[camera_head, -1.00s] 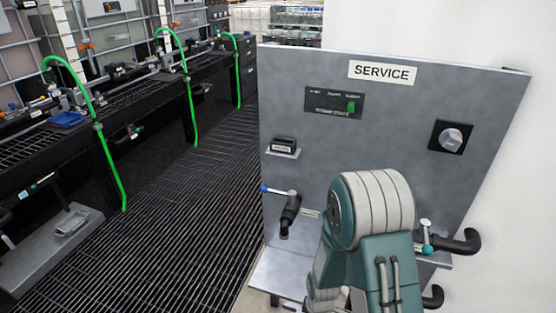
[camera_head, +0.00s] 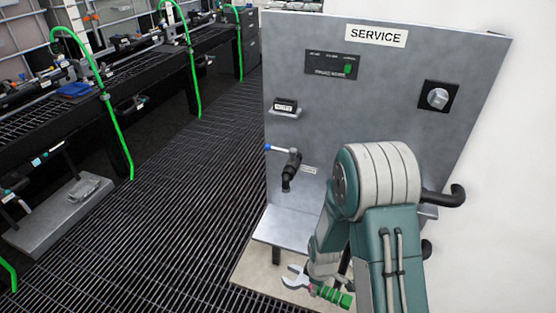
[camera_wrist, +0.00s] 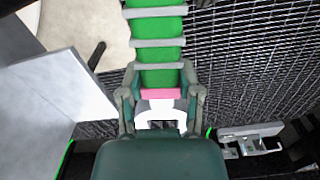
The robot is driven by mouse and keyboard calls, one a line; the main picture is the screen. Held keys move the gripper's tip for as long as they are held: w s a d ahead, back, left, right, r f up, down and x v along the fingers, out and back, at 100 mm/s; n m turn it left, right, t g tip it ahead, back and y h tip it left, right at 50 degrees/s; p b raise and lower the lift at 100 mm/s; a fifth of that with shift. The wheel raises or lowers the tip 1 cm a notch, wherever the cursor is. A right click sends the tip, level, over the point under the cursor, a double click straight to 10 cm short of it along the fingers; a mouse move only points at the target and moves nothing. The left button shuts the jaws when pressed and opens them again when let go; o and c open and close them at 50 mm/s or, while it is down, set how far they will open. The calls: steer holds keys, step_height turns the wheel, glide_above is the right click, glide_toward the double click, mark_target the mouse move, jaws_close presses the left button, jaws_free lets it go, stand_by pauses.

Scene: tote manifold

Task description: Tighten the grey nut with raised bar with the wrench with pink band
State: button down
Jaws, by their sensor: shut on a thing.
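The wrench has a metal open jaw (camera_head: 294,278) and a green ribbed handle (camera_head: 336,297); it shows low in the head view, below the service panel's shelf. In the wrist view, the green handle (camera_wrist: 157,45) with grey bands runs up the picture, and its pink band (camera_wrist: 160,94) sits between the fingers of my gripper (camera_wrist: 162,103). My gripper is shut on the wrench. A grey nut (camera_head: 438,97) on a black square plate is at the panel's upper right, well apart from the wrench; its raised bar is too small to make out.
The upright grey service panel (camera_head: 355,110) carries a blue-handled valve (camera_head: 285,165), a small labelled holder (camera_head: 286,106) and a black elbow pipe (camera_head: 445,195). A shelf (camera_head: 285,226) juts out below. Open grating floor (camera_head: 200,200) lies left; a white wall (camera_head: 510,200) stands right.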

steer(key=shift+w+r+m, duration=0.25)
steer(key=shift+w+m, duration=0.15)
steer(key=shift+w, duration=0.05)
steer(key=w+d+r+m, duration=0.4)
steer(key=w+r+m, duration=0.5)
steer(key=w+m, duration=0.1)
steer(key=shift+r+m, duration=0.35)
steer(key=shift+m, duration=0.45)
steer(key=shift+d, duration=0.1)
